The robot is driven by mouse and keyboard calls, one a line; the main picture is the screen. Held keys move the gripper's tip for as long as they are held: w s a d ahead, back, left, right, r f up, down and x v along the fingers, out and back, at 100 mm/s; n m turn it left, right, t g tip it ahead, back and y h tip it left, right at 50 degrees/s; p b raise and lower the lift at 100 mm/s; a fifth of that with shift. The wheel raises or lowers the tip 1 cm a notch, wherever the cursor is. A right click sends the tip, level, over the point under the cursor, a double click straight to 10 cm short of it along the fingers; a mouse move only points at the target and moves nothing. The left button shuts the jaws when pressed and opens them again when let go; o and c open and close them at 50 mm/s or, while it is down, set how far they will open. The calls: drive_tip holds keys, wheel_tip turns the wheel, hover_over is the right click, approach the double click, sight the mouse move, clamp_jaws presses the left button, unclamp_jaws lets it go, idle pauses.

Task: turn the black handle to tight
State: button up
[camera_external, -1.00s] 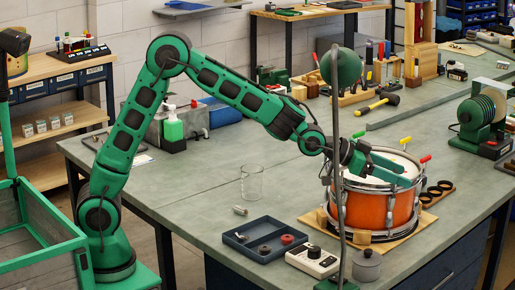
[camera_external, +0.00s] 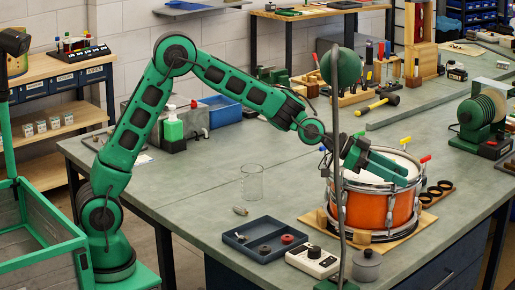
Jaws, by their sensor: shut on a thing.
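The orange drum (camera_external: 366,209) with a white head stands on a wooden board on the bench. Red (camera_external: 426,159), yellow (camera_external: 406,140) and green-yellow (camera_external: 359,134) handles stick up at its rim. A bit of blue shows at its left, beside the lamp post. My gripper (camera_external: 404,177) reaches over the drum head from the left, its green fingers at the near right rim. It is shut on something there. The fingers cover what they hold; the black handle is not clearly visible, and its turn position cannot be read.
A lamp (camera_external: 341,67) on a thin post stands in front of the drum's left side. A blue-grey tray (camera_external: 264,240), a white box (camera_external: 313,261), a grey pot (camera_external: 366,266) and a glass beaker (camera_external: 252,183) stand nearby. The bench's left part is mostly clear.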

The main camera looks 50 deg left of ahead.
drive_tip(key=m+g, duration=0.2)
drive_tip(key=m+g+h, duration=0.1)
drive_tip(key=m+g, duration=0.1)
drive_tip(key=m+g+h, duration=0.1)
drive_tip(key=m+g, duration=0.1)
drive_tip(key=shift+w+a+f+g, duration=0.1)
drive_tip(key=shift+w+a+g, duration=0.1)
drive_tip(key=shift+w+g, duration=0.15)
drive_tip(key=shift+m+g, duration=1.8)
drive_tip(key=shift+g, duration=0.25)
drive_tip(key=shift+m+g, duration=0.5)
drive_tip(key=shift+g, duration=0.1)
drive_tip(key=shift+o, duration=0.3)
drive_tip(key=shift+w+r, duration=0.1)
drive_tip(key=shift+r, duration=0.15)
drive_tip(key=o, duration=1)
drive_tip(key=shift+y, duration=0.3)
drive_tip(key=shift+d+f, duration=0.1)
drive_tip(key=v, duration=1.1)
drive_tip(key=shift+w+f, duration=0.1)
drive_tip(key=shift+w, duration=0.15)
